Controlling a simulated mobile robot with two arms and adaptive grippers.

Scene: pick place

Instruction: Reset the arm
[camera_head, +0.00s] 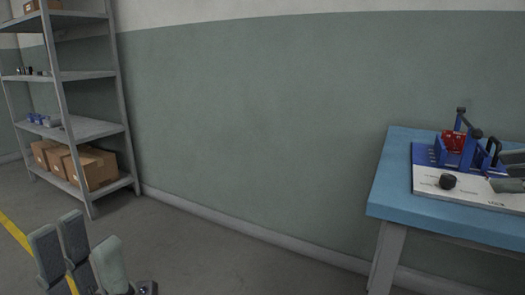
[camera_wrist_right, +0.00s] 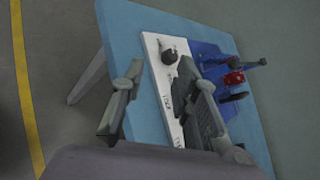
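My left gripper (camera_head: 88,250) is at the bottom left of the head view, over the floor and away from the table. Its fingers are apart with nothing between them. My right gripper (camera_head: 510,172) is at the right edge of the head view, over the blue table, and only partly in the picture. In the right wrist view my right gripper (camera_wrist_right: 162,95) has its fingers spread with nothing held between them. It is above the white board (camera_wrist_right: 152,48) on the table, near a black knob (camera_wrist_right: 169,56) and a blue fixture (camera_wrist_right: 209,52) with a red part (camera_wrist_right: 234,78).
The blue table (camera_head: 400,180) stands at the right by the wall. The board, black knob (camera_head: 447,181) and blue fixture (camera_head: 445,158) are on it. A grey shelf (camera_head: 95,129) with cardboard boxes (camera_head: 97,168) stands at the left. The floor between is clear.

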